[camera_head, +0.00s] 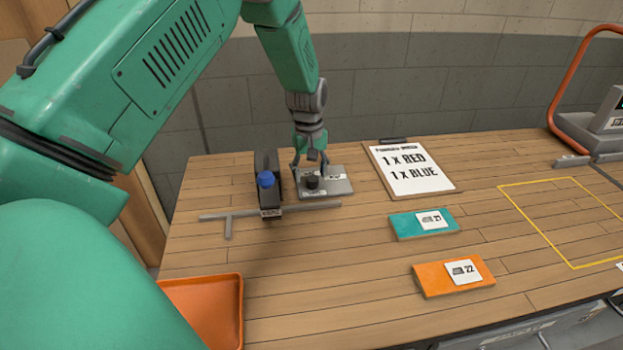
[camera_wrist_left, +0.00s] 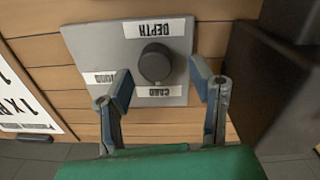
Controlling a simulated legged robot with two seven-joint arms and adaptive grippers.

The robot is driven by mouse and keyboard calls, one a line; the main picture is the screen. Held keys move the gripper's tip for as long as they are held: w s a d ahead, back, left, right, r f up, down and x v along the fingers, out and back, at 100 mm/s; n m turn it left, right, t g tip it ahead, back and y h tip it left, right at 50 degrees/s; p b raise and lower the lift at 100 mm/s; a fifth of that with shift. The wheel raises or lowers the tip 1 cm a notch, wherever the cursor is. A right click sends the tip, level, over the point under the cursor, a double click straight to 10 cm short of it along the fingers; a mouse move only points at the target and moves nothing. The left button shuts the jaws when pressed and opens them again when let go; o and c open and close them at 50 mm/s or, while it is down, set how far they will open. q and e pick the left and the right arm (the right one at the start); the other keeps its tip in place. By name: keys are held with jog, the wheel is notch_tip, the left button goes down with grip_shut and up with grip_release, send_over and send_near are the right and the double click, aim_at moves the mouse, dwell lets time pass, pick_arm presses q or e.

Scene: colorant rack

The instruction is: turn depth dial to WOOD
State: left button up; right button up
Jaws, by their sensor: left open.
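The depth dial (camera_head: 312,182) is a dark round knob on a grey plate (camera_head: 341,187) at the back of the table. In the left wrist view the dial (camera_wrist_left: 155,63) sits at the middle of the plate (camera_wrist_left: 95,42), with upside-down labels DEPTH above it, WOOD to its left and CARD below it. I cannot make out a pointer on the dial. My left gripper (camera_head: 310,169) is open over the dial; in the wrist view its two fingers (camera_wrist_left: 161,82) stand on either side of the knob, with gaps visible. My right gripper is not in view.
A black device with a blue knob (camera_head: 265,180) stands close left of the plate. A grey metal bar (camera_head: 300,208) lies in front. An order board (camera_head: 409,181), teal block (camera_head: 405,227) and orange block (camera_head: 432,281) lie to the right. An orange tray (camera_head: 205,290) is at front left.

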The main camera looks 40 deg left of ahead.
pick_arm(q)
jog(key=shift+d+f, duration=0.1)
jog(key=shift+f, duration=0.7)
jog(key=shift+d, duration=0.55)
jog(key=shift+a, duration=0.15)
grip_shut()
jog(key=c, duration=1.1)
grip_release()
jog(key=shift+a, duration=0.2)
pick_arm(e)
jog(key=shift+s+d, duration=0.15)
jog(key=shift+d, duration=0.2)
